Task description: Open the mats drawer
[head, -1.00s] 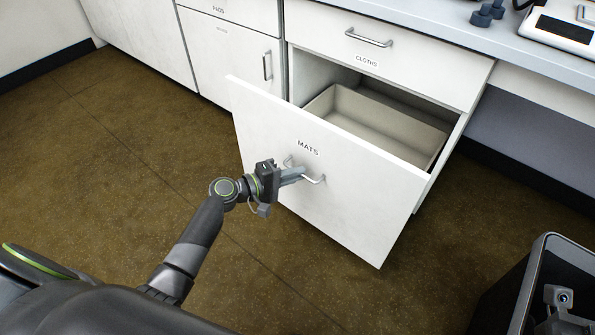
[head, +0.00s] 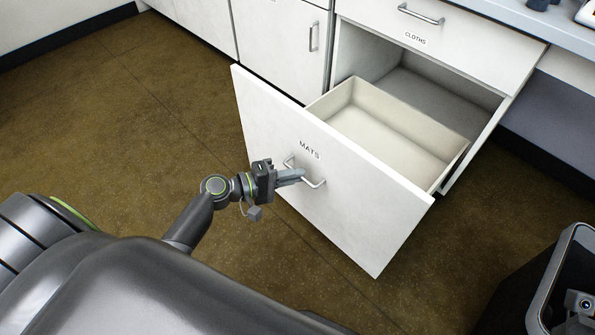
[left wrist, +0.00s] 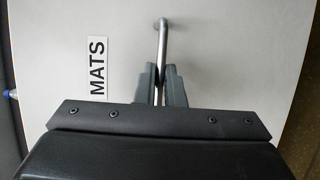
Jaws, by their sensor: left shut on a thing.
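The mats drawer (head: 400,212) is pulled well out of the cabinet in the head view, and its empty-looking beige inside (head: 385,140) shows. Its white front carries the label MATS (head: 309,150) and a metal bar handle (head: 319,184). My left gripper (head: 298,175) is shut on that handle. In the left wrist view the fingers (left wrist: 160,85) close around the handle bar (left wrist: 161,38), beside the MATS label (left wrist: 97,65). My right gripper is not clearly seen.
The cloths drawer (head: 385,40) above is shut. A cupboard door (head: 285,40) beside it is shut. A dark bin (head: 535,285) stands at the lower right. The brown floor (head: 110,130) at the left is clear.

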